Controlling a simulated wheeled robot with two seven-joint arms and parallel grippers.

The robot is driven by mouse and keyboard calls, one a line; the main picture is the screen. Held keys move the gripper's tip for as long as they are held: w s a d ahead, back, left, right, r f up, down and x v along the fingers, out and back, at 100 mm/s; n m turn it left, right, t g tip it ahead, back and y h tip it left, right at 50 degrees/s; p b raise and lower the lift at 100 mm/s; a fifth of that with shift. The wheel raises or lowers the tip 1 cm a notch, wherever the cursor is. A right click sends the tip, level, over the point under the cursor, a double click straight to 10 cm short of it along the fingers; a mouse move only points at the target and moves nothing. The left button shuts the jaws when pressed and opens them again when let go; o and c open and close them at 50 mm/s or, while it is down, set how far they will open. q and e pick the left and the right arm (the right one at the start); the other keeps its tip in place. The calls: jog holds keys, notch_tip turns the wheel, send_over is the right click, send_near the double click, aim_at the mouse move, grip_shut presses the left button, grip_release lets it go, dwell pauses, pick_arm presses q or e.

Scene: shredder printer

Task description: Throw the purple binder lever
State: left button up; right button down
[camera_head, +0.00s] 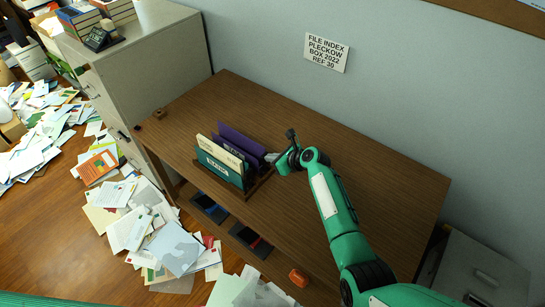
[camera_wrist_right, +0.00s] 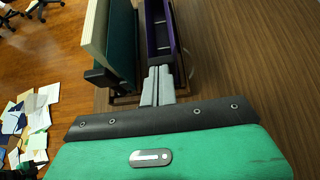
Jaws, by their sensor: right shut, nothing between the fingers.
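The purple binder (camera_head: 243,138) stands upright in a desk holder, behind a teal binder (camera_head: 217,168) and a cream one (camera_head: 219,150). In the wrist view the purple binder (camera_wrist_right: 151,32) is open at the top, with metal parts inside; I cannot clearly tell the lever among them. My right gripper (camera_head: 271,157) is at the right end of the purple binder. Its grey fingertips (camera_wrist_right: 158,72) are shut and empty, close to the binder's near end; whether they touch it I cannot tell. My left gripper is not in view.
The holder (camera_head: 262,184) stands on a brown wooden desk (camera_head: 375,180), clear to the right and behind. A grey cabinet (camera_head: 170,65) stands at left. Papers (camera_head: 130,225) litter the floor. Dark trays (camera_head: 210,207) sit below the desktop. A wall sign (camera_head: 327,52) hangs behind.

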jog(key=shift+d, duration=0.1)
dwell(0.4)
jog(key=b+v, duration=0.1)
jog(key=v, duration=1.2)
jog(key=shift+d+r, duration=0.2)
jog(key=shift+s, duration=0.15)
